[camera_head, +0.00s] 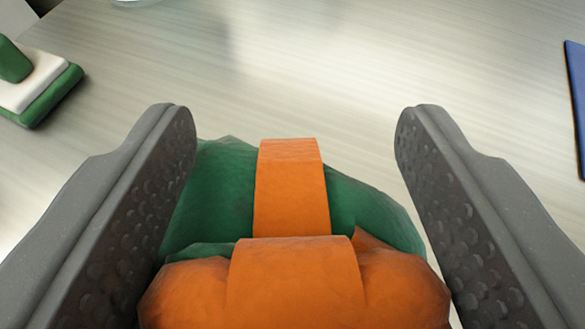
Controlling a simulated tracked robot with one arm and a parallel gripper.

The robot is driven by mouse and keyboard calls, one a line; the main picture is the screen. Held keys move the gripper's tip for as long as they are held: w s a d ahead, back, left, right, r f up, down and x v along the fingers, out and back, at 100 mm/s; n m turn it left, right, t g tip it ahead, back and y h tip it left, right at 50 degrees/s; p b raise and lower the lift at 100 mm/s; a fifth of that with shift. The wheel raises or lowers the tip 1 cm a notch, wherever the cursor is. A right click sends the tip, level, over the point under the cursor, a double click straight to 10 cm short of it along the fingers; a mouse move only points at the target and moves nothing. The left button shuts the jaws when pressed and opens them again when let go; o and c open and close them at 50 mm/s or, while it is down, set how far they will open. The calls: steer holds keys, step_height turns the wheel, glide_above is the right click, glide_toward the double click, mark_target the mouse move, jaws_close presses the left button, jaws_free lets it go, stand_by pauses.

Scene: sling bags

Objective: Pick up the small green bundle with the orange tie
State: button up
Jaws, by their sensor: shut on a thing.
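The small green bundle (212,195) with an orange tie (291,190) sits between the two fingers of my gripper (295,145). Its orange part (295,285) fills the bottom middle of the view, nearest to me. My gripper is shut on the bundle, with one grey finger along its left side and one along its right. The underside of the bundle is hidden, so I cannot tell whether it touches the table.
The pale streaked table (330,60) is clear beyond the bundle. A green and white object (40,85) lies at the upper left. A blue flat thing (576,100) shows at the right edge. A pale rounded rim (135,3) is cut off at the top.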

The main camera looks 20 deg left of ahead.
step_height(320, 180, up, 2)
steer(key=shift+s+r+p, duration=0.1)
steer(key=shift+r+p, duration=0.15)
steer(key=shift+p, duration=0.05)
steer(key=s+d+r+p, duration=0.1)
steer(key=s+d, duration=0.2)
steer(key=s, duration=1.2)
steer(key=shift+s+d+r+p, duration=0.2)
steer(key=shift+p, duration=0.15)
